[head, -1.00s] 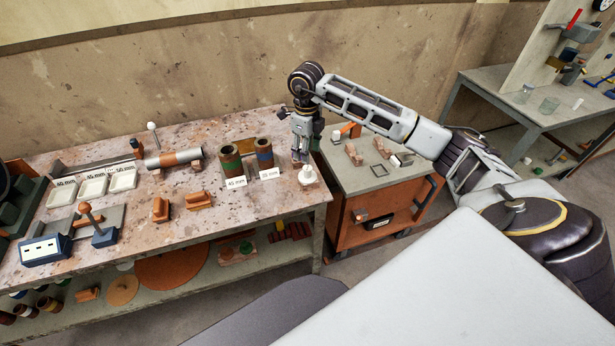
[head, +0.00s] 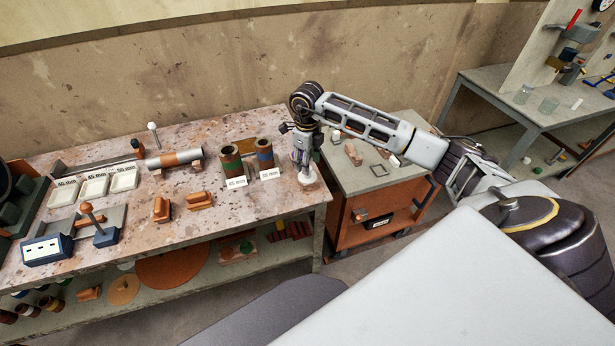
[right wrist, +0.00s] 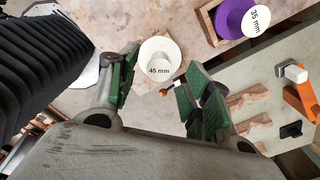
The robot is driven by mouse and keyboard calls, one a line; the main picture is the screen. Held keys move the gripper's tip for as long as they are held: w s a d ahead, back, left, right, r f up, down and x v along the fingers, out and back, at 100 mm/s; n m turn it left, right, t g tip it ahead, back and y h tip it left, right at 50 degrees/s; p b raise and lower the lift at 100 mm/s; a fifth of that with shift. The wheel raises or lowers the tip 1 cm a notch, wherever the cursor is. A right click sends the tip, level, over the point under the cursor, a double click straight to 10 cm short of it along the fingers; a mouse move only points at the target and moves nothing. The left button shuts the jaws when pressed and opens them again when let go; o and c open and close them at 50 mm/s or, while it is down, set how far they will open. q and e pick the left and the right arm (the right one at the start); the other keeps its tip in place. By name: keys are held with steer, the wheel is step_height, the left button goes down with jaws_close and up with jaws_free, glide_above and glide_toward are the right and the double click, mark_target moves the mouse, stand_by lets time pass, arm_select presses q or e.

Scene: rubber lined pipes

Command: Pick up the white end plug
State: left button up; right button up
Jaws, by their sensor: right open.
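The white end plug (head: 307,178) stands on the near right corner of the stained workbench. In the right wrist view the plug (right wrist: 159,55) shows its round white top marked 45 mm. My right gripper (head: 303,160) points down just over the plug, its fingers hiding the plug's upper part in the head view. In the right wrist view the right gripper (right wrist: 162,80) is open, with the plug's top showing between and beyond the green-padded fingertips; contact cannot be told. My left gripper is not in view.
A purple plug (right wrist: 233,20) marked 35 mm sits beyond in the wrist view. An orange cart (head: 350,222) stands right of the bench.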

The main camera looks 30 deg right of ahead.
step_height(320, 180, down, 3)
steer(key=shift+r, duration=0.1)
steer(key=shift+f+p, duration=0.3)
steer(key=shift+f, duration=0.15)
steer(key=c, duration=0.8)
jaws_close()
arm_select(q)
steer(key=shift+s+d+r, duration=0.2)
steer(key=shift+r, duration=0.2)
